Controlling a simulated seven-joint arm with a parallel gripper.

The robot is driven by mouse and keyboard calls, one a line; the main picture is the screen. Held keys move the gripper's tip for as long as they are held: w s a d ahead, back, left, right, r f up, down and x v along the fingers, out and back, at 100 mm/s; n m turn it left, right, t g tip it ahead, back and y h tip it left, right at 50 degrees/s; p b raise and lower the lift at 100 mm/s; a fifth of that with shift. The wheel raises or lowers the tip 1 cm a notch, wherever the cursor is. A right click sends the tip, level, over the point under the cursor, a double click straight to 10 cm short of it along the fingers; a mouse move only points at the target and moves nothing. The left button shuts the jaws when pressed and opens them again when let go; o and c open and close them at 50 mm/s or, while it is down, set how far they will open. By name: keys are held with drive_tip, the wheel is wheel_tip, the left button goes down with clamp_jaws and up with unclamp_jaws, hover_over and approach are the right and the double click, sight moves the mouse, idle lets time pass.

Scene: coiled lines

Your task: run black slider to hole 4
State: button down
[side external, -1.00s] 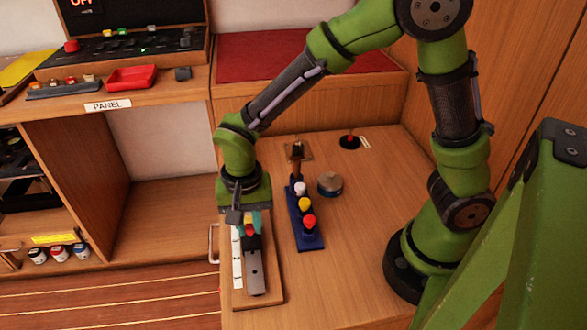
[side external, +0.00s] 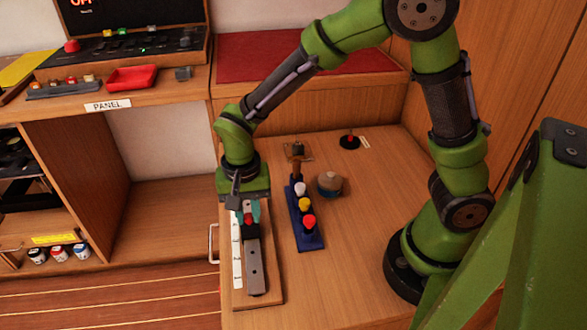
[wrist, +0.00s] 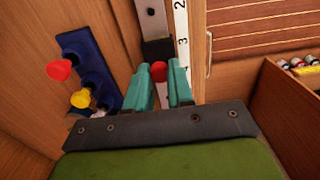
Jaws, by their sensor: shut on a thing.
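The black slider (side external: 250,231) sits on a grey track (side external: 256,268) that has small holes and lies on a wooden board. A red knob (wrist: 159,71) at the slider is between my gripper's teal fingertips (wrist: 162,76). My gripper (side external: 248,214) is shut on this knob from above, toward the track's far end. In the wrist view the black slider (wrist: 158,48) shows just beyond the knob. A white numbered strip (side external: 237,260) runs beside the track; in the wrist view 2 and 3 are readable. The track under my gripper is hidden, and hole 4 cannot be made out.
A blue rack (side external: 308,238) with white, yellow and red knobs stands close to the right of the track. A round metal tin (side external: 330,184) and a small black base with a red top (side external: 350,141) stand behind.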

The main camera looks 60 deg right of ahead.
drive_tip(key=shift+w+d, duration=0.1)
drive_tip(key=shift+w, duration=0.05)
drive_tip(key=shift+w+d, duration=1.15)
drive_tip(key=shift+f, duration=0.5)
idle(0.4)
drive_tip(key=c, duration=1.1)
unclamp_jaws()
wheel_tip(320, 180, up, 6)
drive_tip(key=shift+s+r, duration=0.1)
